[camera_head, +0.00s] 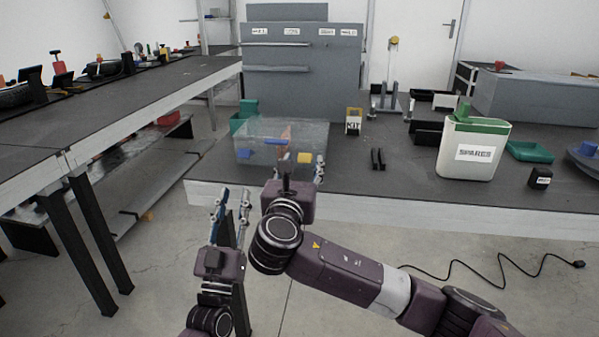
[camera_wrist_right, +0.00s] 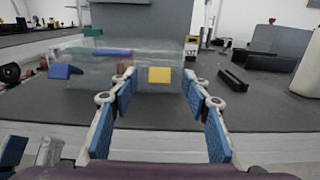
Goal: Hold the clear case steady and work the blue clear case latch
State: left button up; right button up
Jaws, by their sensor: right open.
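The clear case (camera_head: 265,128) stands near the front edge of the bench. It is a see-through box with a blue latch (camera_head: 243,153) at front left, a yellow latch (camera_head: 304,157) at front right and a blue handle (camera_head: 276,141) between them. In the right wrist view the blue latch (camera_wrist_right: 65,71) and yellow latch (camera_wrist_right: 159,75) both show. My right gripper (camera_wrist_right: 158,88) is open in front of the case, its fingers either side of the yellow latch in that view, nothing gripped. My left gripper (camera_head: 231,200) is open and empty, lower and left, apart from the case.
A green bin (camera_head: 243,112) stands behind the case. A KIT box (camera_head: 353,121), black rails (camera_head: 378,159) and a SPARES tub (camera_head: 474,150) stand to the right. The grey cabinet (camera_head: 300,85) is behind. Bench surface right of the case is partly clear.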

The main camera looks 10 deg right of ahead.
aim_at(304, 158)
jog(key=shift+x, duration=2.1)
grip_shut()
jog(key=shift+a+f, duration=0.1)
